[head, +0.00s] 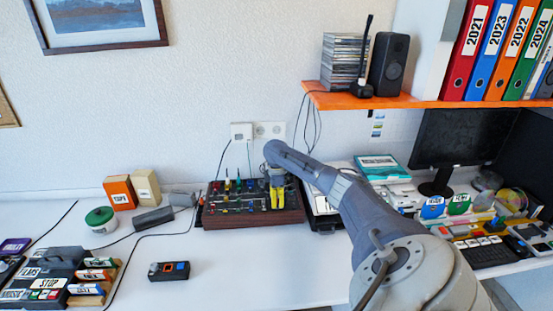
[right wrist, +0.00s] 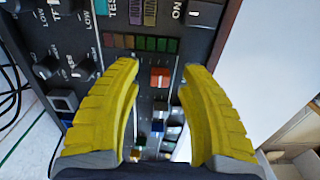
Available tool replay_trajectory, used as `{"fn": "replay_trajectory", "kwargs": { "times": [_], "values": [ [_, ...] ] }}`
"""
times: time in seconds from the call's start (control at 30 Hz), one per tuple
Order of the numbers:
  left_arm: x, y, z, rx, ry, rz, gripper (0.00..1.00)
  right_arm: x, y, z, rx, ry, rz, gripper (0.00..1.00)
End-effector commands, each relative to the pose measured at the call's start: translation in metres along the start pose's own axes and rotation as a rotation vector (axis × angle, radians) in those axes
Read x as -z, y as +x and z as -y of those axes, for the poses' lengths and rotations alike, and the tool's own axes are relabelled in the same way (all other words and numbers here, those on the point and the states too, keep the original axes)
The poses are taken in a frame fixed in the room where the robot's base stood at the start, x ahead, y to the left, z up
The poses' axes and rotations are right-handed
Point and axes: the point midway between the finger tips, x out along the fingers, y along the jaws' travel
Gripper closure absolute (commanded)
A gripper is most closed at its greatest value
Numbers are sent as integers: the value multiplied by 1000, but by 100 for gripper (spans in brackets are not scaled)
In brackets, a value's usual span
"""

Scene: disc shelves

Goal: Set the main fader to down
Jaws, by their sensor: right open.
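The mixing console (head: 235,212), dark with reddish-brown sides, stands on the white desk against the wall in the head view. My right gripper (head: 277,205) is over its right part, yellow fingers pointing down. In the right wrist view my right gripper (right wrist: 161,72) is open, its fingertips on either side of a red-orange fader cap (right wrist: 159,77). The cap shows in the gap, apart from both fingers. I cannot read a label naming it the main fader. Other caps, including a blue one (right wrist: 158,126), show between the fingers. The fingers hide parts of the panel. My left gripper is not in view.
Knobs (right wrist: 80,68) and an ON switch (right wrist: 204,12) surround the fingers. A black speaker (head: 388,64) stands on the orange shelf (head: 430,103). A small black box with coloured buttons (head: 169,271) lies in front of the console. The desk's front middle is clear.

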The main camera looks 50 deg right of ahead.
Motion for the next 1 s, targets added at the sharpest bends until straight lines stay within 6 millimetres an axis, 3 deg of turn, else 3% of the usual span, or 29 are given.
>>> {"fn": "replay_trajectory", "kwargs": {
  "times": [0.43,0.8,1.0],
  "values": [
    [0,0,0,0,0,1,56,0,5,0,-1,1,0,56],
    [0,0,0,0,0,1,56,0,5,0,-1,0,0,99],
    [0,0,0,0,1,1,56,0,4,0,-1,1,0,100]
  ]
}}
